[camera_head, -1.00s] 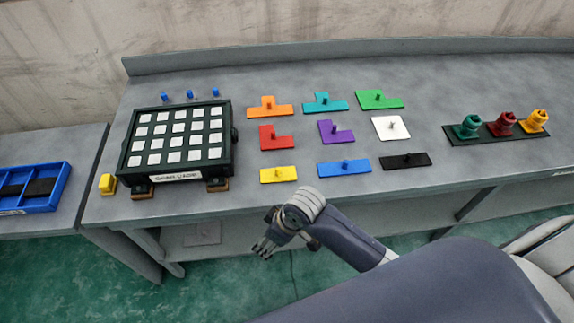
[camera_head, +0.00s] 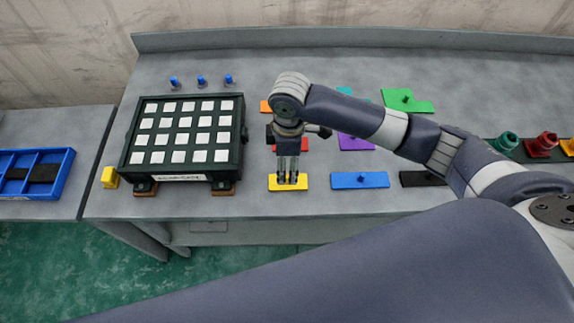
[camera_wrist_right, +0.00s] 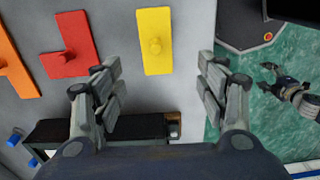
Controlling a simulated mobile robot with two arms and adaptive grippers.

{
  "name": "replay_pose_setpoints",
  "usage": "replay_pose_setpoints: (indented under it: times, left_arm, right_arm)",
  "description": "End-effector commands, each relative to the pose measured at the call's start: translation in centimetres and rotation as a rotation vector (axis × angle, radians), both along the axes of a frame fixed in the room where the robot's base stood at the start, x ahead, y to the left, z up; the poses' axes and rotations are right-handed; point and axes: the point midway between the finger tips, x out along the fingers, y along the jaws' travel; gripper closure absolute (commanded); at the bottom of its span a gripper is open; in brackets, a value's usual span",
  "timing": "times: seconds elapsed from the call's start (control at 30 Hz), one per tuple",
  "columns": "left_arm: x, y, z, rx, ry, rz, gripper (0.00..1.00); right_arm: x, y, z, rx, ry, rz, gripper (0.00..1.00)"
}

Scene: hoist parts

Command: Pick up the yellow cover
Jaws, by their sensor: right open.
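The yellow cover (camera_head: 308,182) is a flat rectangular plate with a small knob, lying on the grey bench near its front edge. It also shows in the right wrist view (camera_wrist_right: 154,25), where its knob is plain. My right gripper (camera_head: 288,181) points down above the cover and hides its middle in the head view. In the right wrist view the right gripper (camera_wrist_right: 158,64) is open and empty, with fingers apart on either side of the cover. My left gripper (camera_wrist_right: 268,78) seems to show small over the green floor; its jaws are unclear.
A red cover (camera_wrist_right: 69,45) lies beside the yellow one, and a blue cover (camera_head: 345,180) lies to its right. A black box with white squares (camera_head: 180,173) stands to the left. A small yellow block (camera_head: 110,177) sits at the bench's front left.

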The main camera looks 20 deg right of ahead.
Motion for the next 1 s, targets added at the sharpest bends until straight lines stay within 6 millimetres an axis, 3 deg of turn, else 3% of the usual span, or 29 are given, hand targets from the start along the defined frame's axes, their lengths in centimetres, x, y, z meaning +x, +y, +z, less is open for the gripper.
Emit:
replay_pose_setpoints:
  times: [0.1,0.2,0.4,0.57,1.0]
  left_arm:
    - [0.8,-0.4,0.2,-0.005,-0.011,0.002,0.29]
    - [0.8,-0.6,0.5,-0.007,-0.012,0.003,0.29]
    - [-1.4,-0.3,0.9,-0.003,0.02,0.003,0.29]
    - [-2.5,0.0,1.0,0.002,0.036,0.002,0.29]
    - [0.6,-0.3,3.0,-0.003,-0.011,0.001,0.29]
  right_arm:
    - [0.2,-0.7,0.3,-0.023,0.012,0.014,0.33]
    - [0.1,-0.8,-0.9,-0.026,0.018,0.015,0.33]
    - [0.2,-0.8,-4.0,-0.025,0.014,0.013,0.33]
    - [0.3,-0.8,-5.1,-0.023,0.012,0.014,0.33]
    - [0.4,-0.9,-10.0,-0.024,0.012,0.014,0.33]
